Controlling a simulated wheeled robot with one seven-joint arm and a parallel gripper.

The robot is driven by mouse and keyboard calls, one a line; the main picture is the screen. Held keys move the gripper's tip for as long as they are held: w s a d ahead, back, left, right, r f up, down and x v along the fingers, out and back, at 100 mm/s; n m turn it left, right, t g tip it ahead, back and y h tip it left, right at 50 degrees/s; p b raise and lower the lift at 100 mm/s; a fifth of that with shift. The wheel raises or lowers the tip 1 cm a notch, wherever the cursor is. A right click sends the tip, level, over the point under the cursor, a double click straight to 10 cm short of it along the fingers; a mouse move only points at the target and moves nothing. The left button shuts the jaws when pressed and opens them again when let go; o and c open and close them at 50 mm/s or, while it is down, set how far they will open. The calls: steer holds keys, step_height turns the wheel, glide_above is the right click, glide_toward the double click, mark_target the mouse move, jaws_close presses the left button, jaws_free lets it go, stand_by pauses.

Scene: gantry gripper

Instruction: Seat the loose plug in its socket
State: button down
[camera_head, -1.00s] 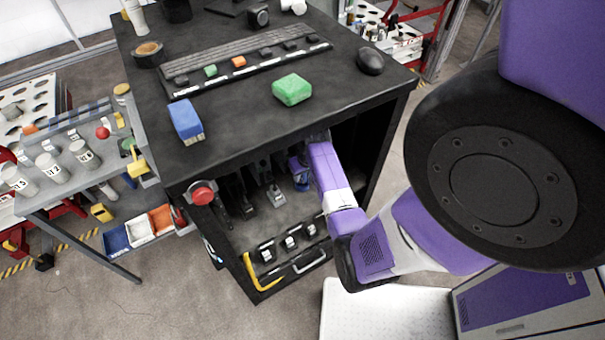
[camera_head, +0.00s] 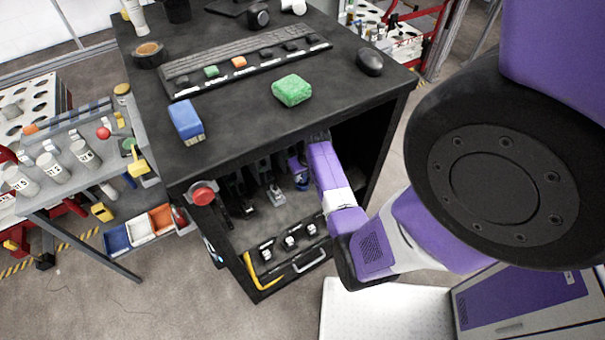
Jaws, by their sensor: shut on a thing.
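My gripper (camera_head: 298,172) is partly in view inside the open front of the black cabinet (camera_head: 265,130), under its top. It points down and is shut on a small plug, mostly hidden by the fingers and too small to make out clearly. Several dark plug-like parts with grey ends (camera_head: 276,195) hang in a row to its left. Below them, a panel near the cabinet floor carries a row of dark sockets with light faces (camera_head: 289,243). The held plug is above and apart from this row. Which socket belongs to it cannot be told.
A red knob (camera_head: 203,193) sits at the cabinet's front left corner. A yellow hooked bar (camera_head: 262,280) and a grey handle (camera_head: 309,262) are on the low front. A blue block (camera_head: 186,121) and a green block (camera_head: 292,90) lie on top. The cabinet's right side post is close to my arm.

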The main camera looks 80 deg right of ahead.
steer(key=shift+f+b, duration=0.4)
steer(key=shift+f, duration=0.45)
stand_by(0.6)
steer(key=c, duration=1)
jaws_free()
steer(key=shift+r, duration=0.1)
steer(key=v, duration=0.7)
steer(key=shift+r, duration=0.35)
steer(key=shift+a, duration=0.1)
